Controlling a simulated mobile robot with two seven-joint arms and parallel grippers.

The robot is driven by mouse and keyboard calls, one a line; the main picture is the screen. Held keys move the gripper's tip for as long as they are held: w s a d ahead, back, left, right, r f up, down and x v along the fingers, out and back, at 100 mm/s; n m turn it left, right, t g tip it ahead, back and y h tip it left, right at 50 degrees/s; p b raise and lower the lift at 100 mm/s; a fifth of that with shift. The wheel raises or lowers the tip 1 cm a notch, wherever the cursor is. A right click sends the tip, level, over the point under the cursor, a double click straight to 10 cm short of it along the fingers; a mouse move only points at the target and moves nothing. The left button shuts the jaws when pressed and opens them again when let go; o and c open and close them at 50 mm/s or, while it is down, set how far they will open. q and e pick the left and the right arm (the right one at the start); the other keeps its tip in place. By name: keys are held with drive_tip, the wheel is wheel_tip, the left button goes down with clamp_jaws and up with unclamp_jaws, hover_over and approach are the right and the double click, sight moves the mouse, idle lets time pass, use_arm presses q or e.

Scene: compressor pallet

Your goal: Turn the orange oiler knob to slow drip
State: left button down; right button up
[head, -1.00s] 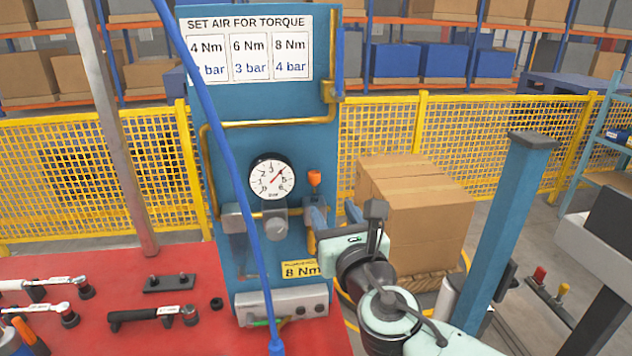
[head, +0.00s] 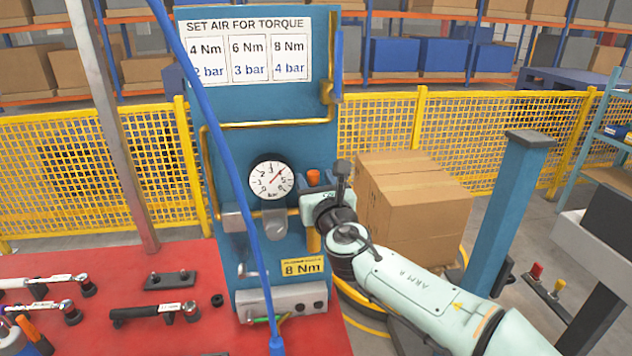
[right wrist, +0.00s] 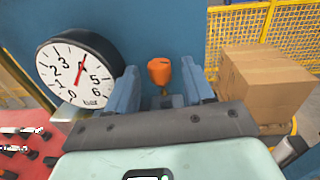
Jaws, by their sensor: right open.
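The orange oiler knob (head: 313,177) is on the blue panel (head: 255,105), just right of the round pressure gauge (head: 271,177). In the right wrist view the knob (right wrist: 159,70) stands upright between and beyond the two blue fingers of my right gripper (right wrist: 162,90). The fingers are open, one on each side of it, with visible gaps. In the head view my right gripper (head: 315,197) is just below the knob, and its housing hides the oiler's lower part. The gauge needle points up and right, near 4. My left gripper is not in view.
A blue hose (head: 236,180) hangs in front of the panel. An 8 Nm label (head: 302,267) is below the gripper. Torque wrenches (head: 155,313) lie on the red table (head: 110,265). A cardboard box (head: 412,205) stands behind the right arm.

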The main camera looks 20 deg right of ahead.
clamp_jaws()
drive_tip(key=shift+d+f+n+y+b, duration=0.1)
drive_tip(key=shift+d+n+y+b, duration=0.2)
drive_tip(key=shift+y+b, duration=0.25)
drive_tip(key=shift+n+y+b, duration=0.7)
drive_tip(key=shift+y+b, duration=0.15)
drive_tip(key=shift+d+n+y+b, duration=0.2)
drive_tip(key=shift+n+y+b, duration=0.45)
drive_tip(key=shift+y, duration=0.45)
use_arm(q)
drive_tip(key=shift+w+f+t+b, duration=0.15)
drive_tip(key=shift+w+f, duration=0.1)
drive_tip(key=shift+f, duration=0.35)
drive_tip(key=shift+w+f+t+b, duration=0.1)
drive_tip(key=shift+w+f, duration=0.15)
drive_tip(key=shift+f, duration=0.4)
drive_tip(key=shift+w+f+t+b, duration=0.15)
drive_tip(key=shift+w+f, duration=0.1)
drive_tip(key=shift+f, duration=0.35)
use_arm(e)
drive_tip(key=shift+n+y, duration=0.65)
drive_tip(key=shift+y, duration=0.35)
unclamp_jaws()
